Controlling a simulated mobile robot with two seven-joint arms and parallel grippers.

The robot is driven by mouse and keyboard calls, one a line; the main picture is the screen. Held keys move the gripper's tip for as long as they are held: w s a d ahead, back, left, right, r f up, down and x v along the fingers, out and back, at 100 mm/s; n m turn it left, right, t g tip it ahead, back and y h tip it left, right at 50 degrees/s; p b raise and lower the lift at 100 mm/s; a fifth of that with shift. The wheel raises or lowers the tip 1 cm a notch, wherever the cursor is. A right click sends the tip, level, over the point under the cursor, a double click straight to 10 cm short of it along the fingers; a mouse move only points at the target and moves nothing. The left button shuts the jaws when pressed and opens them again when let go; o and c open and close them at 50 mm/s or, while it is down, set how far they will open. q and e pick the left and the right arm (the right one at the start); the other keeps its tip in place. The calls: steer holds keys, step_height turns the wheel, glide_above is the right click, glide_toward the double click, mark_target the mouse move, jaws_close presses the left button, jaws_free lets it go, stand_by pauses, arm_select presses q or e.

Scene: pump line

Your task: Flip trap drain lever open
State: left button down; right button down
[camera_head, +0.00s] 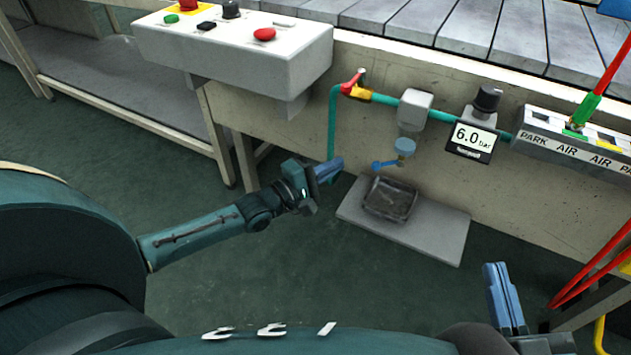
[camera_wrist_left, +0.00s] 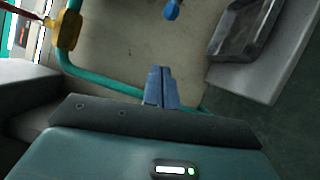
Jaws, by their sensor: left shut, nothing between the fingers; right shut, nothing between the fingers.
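In the left wrist view a blue knob-ended part, apparently the lever (camera_wrist_left: 172,10), shows at the top edge. My left gripper (camera_head: 338,166) is shut and empty, left of the lever and apart from it. Its closed blue fingers also show in the left wrist view (camera_wrist_left: 161,88). My right gripper (camera_head: 497,276) is shut and empty at the lower right, far from the lever.
A dark drip tray (camera_head: 389,200) sits on a grey slab (camera_head: 440,228) below the lever. The green pipe (camera_head: 332,125) drops near my left gripper, with a red-yellow valve (camera_head: 355,88) above. A 6.0 bar gauge (camera_head: 472,141) and a grey PARK/AIR box (camera_head: 565,145) are further right.

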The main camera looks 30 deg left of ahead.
mark_target(388, 164)
arm_select(q)
steer(key=d, duration=0.1)
steer(key=w+d, duration=0.1)
steer(key=d, duration=0.1)
steer(key=d+r, duration=0.1)
steer(key=d, duration=0.1)
steer(key=shift+w+b, duration=0.15)
steer(key=shift+b, duration=0.25)
